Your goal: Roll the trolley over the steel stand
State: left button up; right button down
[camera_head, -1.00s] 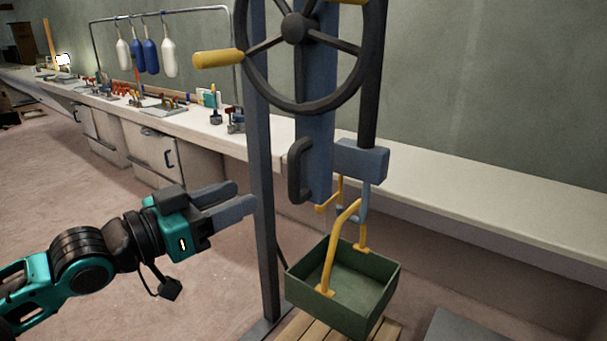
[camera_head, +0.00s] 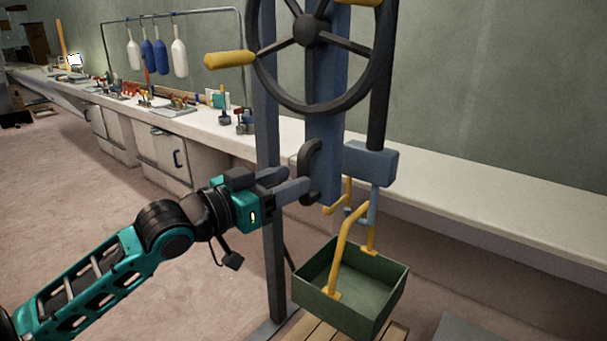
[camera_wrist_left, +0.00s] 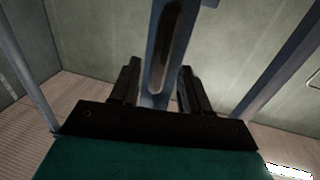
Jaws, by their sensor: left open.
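A blue hoist trolley (camera_head: 326,130) with a black spoked handwheel (camera_head: 307,30) stands upright at the centre of the head view. A black bar handle (camera_head: 312,165) is on its left side. My left gripper (camera_head: 300,188) is open, with its fingers at the lower part of this handle. In the left wrist view the dark handle (camera_wrist_left: 170,45) lies ahead, lined up between the two fingers; whether they touch it I cannot tell. A green crate (camera_head: 350,290) with a yellow bail hangs below, over wooden slats. A grey slab (camera_head: 475,328) at the bottom right may be the steel stand. My right gripper is out of view.
A grey post (camera_head: 268,120) stands just left of the trolley. A long white counter (camera_head: 470,190) runs along the wall, with clamps and small tools on it. White and blue fenders (camera_head: 150,57) hang from a rail. The floor (camera_head: 70,180) at left is clear.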

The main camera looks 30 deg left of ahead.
aim_at(304, 198)
pick_arm(q)
jog(key=shift+x, duration=2.05)
jog(key=shift+c, duration=0.3)
grip_shut()
